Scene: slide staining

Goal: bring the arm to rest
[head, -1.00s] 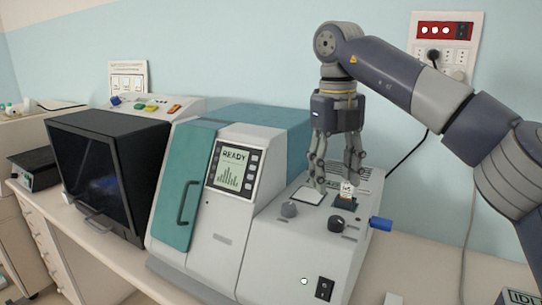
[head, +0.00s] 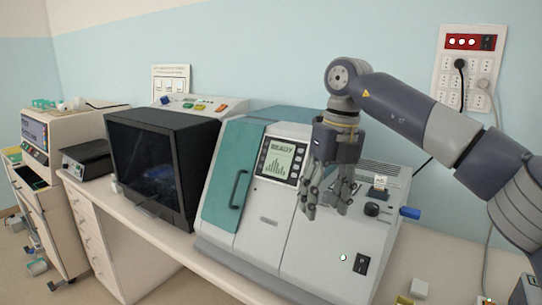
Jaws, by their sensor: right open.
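My right gripper (head: 326,208) is open and empty. It points down in front of the white and teal machine (head: 270,229), whose screen (head: 281,160) reads READY. The fingers hide part of the machine's top and front. A small slide with a label (head: 380,181) stands upright in a dark slot on the machine's top, to the right of the gripper and apart from it. My right arm (head: 408,107) comes in from the right side. My left gripper is not in view.
A black-fronted cabinet (head: 156,172) stands left of the machine on the bench. A small dark box (head: 88,160) sits further left. A blue knob (head: 410,213) juts out at the machine's right. A wall socket panel (head: 465,75) hangs behind my arm. Small blocks (head: 419,287) lie at the lower right.

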